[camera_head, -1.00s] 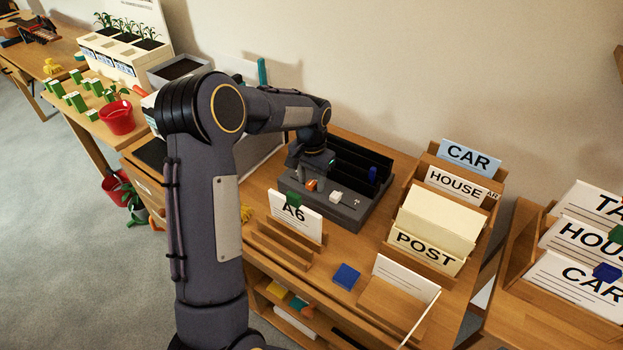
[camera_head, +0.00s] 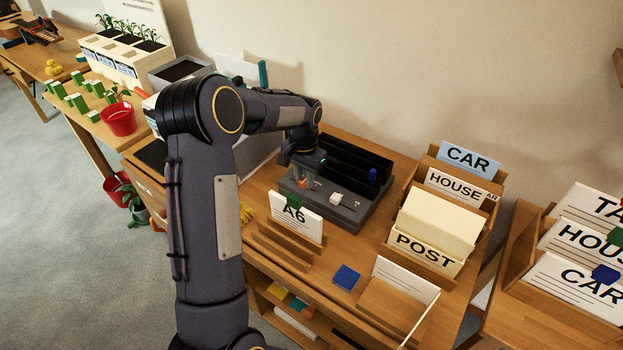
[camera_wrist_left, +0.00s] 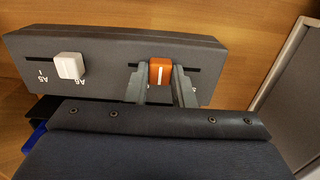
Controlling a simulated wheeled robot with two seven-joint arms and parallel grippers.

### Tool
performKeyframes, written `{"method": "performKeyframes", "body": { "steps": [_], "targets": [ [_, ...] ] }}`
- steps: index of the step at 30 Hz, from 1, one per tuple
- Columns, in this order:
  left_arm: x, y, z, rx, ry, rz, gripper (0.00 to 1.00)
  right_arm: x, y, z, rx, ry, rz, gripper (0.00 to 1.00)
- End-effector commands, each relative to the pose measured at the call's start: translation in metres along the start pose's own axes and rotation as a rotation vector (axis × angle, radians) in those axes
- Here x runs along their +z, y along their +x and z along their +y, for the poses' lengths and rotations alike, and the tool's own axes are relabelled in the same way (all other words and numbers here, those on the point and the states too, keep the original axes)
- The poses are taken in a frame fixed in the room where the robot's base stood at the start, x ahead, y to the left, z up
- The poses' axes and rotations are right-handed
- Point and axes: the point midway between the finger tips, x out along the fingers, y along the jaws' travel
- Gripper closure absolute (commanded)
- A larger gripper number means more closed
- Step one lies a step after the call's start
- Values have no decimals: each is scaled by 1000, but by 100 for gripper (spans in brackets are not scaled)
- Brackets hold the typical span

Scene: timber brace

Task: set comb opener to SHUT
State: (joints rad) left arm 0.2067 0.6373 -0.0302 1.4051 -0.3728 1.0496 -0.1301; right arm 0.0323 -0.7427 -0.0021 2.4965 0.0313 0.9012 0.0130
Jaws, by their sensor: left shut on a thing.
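The comb opener (camera_head: 335,203) is a dark grey box with a black upright back, on the wooden desk. Its front panel carries an orange slider knob (camera_wrist_left: 161,71) with a white line and a white knob (camera_wrist_left: 69,66), each in a slot. The white knob also shows in the head view (camera_head: 336,198). My left gripper (camera_wrist_left: 161,84) is shut on the orange knob, a finger on each side. In the head view the gripper (camera_head: 304,177) reaches down over the panel's left part. A5 and A6 marks flank the white knob; marks by the orange knob are mostly hidden.
An A6 card (camera_head: 295,217) stands in a wooden holder in front of the opener. A blue block (camera_head: 346,278) lies on the desk. A sorter with HOUSE and POST cards (camera_head: 429,245) stands to the right. A grey panel (camera_wrist_left: 293,90) rises beside the opener in the wrist view.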

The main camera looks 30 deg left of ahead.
Motion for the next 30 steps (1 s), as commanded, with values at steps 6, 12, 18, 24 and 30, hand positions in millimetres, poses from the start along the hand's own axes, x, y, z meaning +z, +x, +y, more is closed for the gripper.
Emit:
{"method": "performKeyframes", "body": {
  "steps": [6, 12, 18, 24, 30],
  "targets": [
    [0, -2, -37, -3, -4, 1, 100, -4, -8, -4, 0, 0, 0, 64],
    [0, -2, -41, -6, -1, 3, 100, -4, -7, -3, 0, 0, 0, 64],
    [0, -2, -42, -8, -2, 5, 68, -4, -7, -3, 0, 0, 0, 64],
    [0, -1, -41, -5, -2, 3, 56, -4, -7, -3, 0, 0, 0, 64],
    [0, -4, -40, -3, -1, 3, 56, -4, -7, -3, 0, 0, 0, 64]
  ]
}}
